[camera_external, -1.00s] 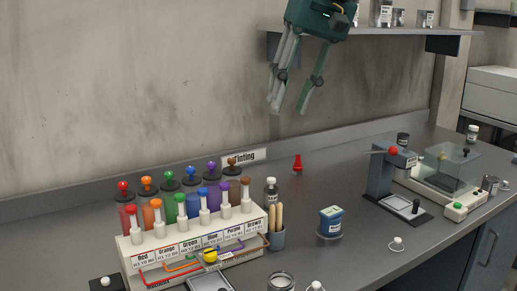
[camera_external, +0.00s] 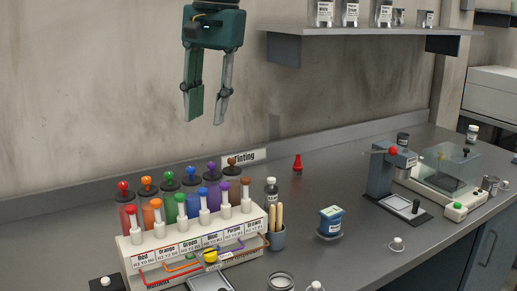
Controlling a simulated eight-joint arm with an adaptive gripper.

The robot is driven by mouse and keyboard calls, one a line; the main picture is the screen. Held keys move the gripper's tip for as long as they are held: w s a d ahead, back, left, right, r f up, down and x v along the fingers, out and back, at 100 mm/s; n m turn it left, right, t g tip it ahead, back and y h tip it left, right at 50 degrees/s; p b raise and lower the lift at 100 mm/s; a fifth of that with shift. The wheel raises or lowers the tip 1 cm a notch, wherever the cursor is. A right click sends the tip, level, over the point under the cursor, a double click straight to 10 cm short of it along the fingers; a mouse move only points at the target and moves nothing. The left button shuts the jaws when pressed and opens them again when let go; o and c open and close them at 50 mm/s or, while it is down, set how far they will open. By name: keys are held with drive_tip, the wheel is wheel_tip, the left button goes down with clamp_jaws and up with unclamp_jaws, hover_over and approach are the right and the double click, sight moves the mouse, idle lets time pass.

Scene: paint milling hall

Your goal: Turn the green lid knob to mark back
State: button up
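The green lid knob (camera_external: 169,176) sits on a dark lid on top of the green canister (camera_external: 171,208), third from the left in the tinting rack. Its mark is too small to read. My gripper (camera_external: 205,120) hangs in the air above the rack, a little to the right of the green knob and well above it. Its two fingers point down and stand apart, with nothing between them.
Neighbouring knobs stand close on both sides: orange (camera_external: 145,181) to the left and blue (camera_external: 190,171) to the right. A wall shelf (camera_external: 350,40) with tins is at the upper right. The wall is close behind.

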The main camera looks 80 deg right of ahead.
sight(169, 172)
drive_tip(key=w+f+m, duration=0.1)
drive_tip(key=w+f, duration=0.1)
drive_tip(key=w, duration=0.1)
drive_tip(key=w+f+m+p, duration=0.1)
drive_tip(key=w+f, duration=0.1)
drive_tip(key=w, duration=0.1)
drive_tip(key=w+f+m+g, duration=0.1)
drive_tip(key=w+f+m, duration=0.1)
drive_tip(key=w, duration=0.1)
drive_tip(key=shift+w+a+p, duration=0.15)
drive_tip(key=shift+a+p, duration=0.2)
drive_tip(key=shift+w+f+m, duration=0.4)
drive_tip(key=shift+w+f, duration=0.05)
drive_tip(key=shift+f, duration=3.9)
drive_tip(key=c, duration=0.9)
